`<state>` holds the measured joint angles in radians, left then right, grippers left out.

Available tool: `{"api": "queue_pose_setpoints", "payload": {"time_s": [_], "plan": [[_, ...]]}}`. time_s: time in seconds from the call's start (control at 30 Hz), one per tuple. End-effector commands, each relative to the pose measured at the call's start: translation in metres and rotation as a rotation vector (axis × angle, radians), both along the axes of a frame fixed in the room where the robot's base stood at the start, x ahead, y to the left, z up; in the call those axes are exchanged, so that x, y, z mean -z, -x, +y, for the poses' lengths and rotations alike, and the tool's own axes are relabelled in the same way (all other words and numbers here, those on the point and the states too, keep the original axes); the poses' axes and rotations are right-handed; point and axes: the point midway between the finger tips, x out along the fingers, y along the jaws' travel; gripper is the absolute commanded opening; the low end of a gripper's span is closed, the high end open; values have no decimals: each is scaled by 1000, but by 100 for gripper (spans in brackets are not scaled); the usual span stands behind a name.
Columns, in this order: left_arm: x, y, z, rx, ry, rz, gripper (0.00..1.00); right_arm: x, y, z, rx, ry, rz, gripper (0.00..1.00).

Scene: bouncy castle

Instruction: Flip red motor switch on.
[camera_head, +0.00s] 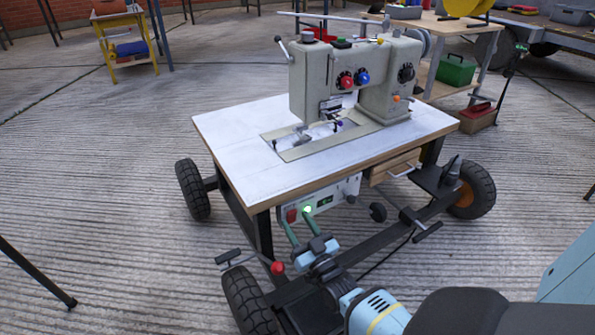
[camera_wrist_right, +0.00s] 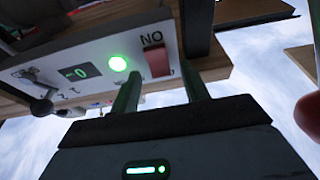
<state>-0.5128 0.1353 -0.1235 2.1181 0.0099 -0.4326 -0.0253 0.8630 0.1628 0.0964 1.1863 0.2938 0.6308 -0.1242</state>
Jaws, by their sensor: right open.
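The red motor switch (camera_head: 291,215) is on the white control panel (camera_head: 325,200) under the front edge of the sewing machine table. It also shows in the right wrist view as a red rocker (camera_wrist_right: 157,62) beside lettering that reads "NO" in that view. A round lamp (camera_wrist_right: 117,63) next to it glows green. My right gripper (camera_head: 297,223) is open and empty, its two green fingers pointing up at the panel. In the right wrist view, the fingertips (camera_wrist_right: 158,88) lie either side of the switch; contact cannot be told. My left gripper is out of view.
The sewing machine (camera_head: 350,80) stands on the white table top (camera_head: 235,130), on a wheeled frame. A red knob (camera_head: 277,268) and a black-handled lever (camera_head: 228,256) are near my right arm. A wooden drawer (camera_head: 395,167) is right of the panel. Open concrete lies left.

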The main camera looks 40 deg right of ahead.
Motion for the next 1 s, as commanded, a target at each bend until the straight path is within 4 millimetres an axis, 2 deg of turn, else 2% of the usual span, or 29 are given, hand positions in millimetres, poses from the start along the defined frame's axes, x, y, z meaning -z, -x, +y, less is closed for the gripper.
{"api": "queue_pose_setpoints", "payload": {"time_s": [0.3, 0.43, 0.6, 1.0], "plan": [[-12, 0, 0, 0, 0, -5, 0, 13, 47, 11, 0, -1, 3, 45], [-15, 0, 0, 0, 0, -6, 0, 18, 59, 14, 0, 0, 2, 45], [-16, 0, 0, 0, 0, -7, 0, 20, 66, 16, 0, 0, 1, 45], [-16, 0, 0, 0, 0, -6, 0, 20, 66, 16, 0, 0, 1, 45]]}}
